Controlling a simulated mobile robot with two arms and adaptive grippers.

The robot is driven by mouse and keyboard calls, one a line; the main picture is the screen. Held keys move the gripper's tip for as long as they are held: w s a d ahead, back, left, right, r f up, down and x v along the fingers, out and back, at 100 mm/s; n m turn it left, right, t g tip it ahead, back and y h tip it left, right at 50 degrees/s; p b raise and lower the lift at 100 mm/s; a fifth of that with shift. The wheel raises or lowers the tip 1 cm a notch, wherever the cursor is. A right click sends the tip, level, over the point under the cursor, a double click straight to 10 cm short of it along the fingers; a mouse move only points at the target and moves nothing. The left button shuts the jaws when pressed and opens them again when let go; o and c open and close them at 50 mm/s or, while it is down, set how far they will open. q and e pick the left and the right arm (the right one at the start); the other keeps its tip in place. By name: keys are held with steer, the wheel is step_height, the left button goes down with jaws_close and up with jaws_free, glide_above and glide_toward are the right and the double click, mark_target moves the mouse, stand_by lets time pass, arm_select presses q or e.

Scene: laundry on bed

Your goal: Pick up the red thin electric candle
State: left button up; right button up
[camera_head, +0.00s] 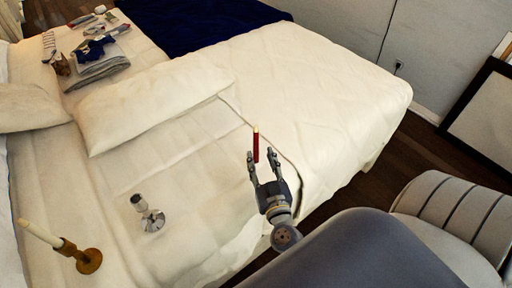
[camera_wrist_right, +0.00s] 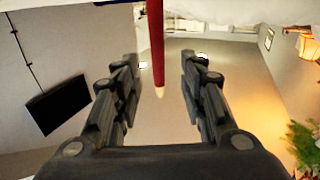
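The red thin electric candle (camera_head: 256,147) is upright with a pale tip, over the white bed in the head view. My right gripper (camera_head: 262,155) is at the candle, its fingers pointing away across the bed. In the right wrist view the candle (camera_wrist_right: 157,45) runs down from the top edge between the two fingers of the right gripper (camera_wrist_right: 160,75), with a gap visible on each side. The gripper is open. I cannot tell whether the candle's lower end rests on the bed. My left gripper is not in view.
A silver candle holder (camera_head: 148,216) and a white candle in a brown holder (camera_head: 85,260) are on the bed at left. A pillow (camera_head: 150,103) and folded clothes (camera_head: 97,62) lie farther back. A grey ribbed padded thing (camera_head: 455,215) is at right.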

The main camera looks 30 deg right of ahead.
mark_target(257, 143)
steer(key=x, duration=0.8)
steer(key=shift+d, duration=0.15)
steer(key=shift+s, duration=0.1)
steer(key=shift+c, duration=0.4)
jaws_close()
